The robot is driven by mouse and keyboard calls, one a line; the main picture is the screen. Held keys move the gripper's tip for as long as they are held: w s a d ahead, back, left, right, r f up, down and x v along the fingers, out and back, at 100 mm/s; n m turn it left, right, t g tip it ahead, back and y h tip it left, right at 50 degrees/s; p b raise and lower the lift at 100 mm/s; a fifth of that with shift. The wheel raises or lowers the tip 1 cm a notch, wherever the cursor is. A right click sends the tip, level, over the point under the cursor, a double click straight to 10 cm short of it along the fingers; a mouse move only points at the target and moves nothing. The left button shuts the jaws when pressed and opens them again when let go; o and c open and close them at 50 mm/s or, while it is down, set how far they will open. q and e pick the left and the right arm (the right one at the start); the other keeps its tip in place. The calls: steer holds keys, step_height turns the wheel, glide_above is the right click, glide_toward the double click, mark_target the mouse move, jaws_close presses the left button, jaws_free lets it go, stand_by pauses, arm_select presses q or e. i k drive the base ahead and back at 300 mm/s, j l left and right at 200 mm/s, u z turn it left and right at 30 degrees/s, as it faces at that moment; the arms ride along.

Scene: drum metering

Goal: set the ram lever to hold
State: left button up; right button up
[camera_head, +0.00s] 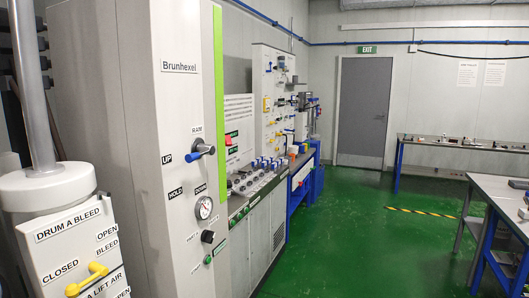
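The ram lever (203,151) is on the pale front panel of the Brunhexel cabinet (172,110), below a "RAM" label. It has a dark hub and a blue grip. The blue grip points left and slightly down, toward the "UP" label (192,158). The "HOLD" label (175,193) is lower left of the lever, and the "DOWN" label (200,189) is below it. Neither of my grippers shows in the head view.
A round gauge (204,208) and a black knob (208,237) sit below the lever. A drum unit with a yellow "DRUM A BLEED" lever (87,279) stands at the near left. Open green floor (345,230) lies right of the cabinets. A table (505,195) stands at right.

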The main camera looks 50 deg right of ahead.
mark_target(202, 150)
steer(key=z, duration=1.25)
